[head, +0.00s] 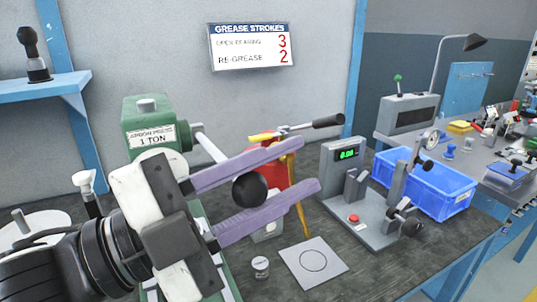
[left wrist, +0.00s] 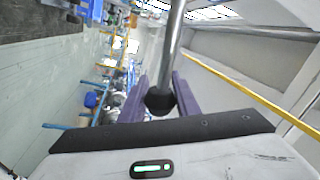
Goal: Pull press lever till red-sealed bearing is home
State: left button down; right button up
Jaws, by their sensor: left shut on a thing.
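The green arbor press (head: 148,125), labelled 1 TON, stands on the bench. Its metal lever rod (head: 209,144) slopes down to the right and ends in a black ball knob (head: 250,190). My left gripper (head: 311,168), with long purple fingers, is shut on the knob. In the left wrist view, the knob (left wrist: 160,103) sits between the two fingers and the rod (left wrist: 173,45) runs up from it. My left gripper and wrist hide most of the press's lower part. I cannot make out the red-sealed bearing. My right gripper is not in view.
A red and yellow tool with a black handle (head: 315,122) stands behind the fingers. A white plate with a circle (head: 314,262) and a small metal cylinder (head: 260,267) lie in front. A grey gauge stand (head: 343,185) and blue crate (head: 462,205) are to the right.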

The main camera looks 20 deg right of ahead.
pick_arm(q)
jog(key=shift+s+f+m+b, duration=0.1)
jog(key=shift+f+m+b, duration=0.35)
jog(key=shift+f, duration=0.55)
jog(key=c, duration=1.4)
grip_release()
jog(key=shift+o, duration=0.2)
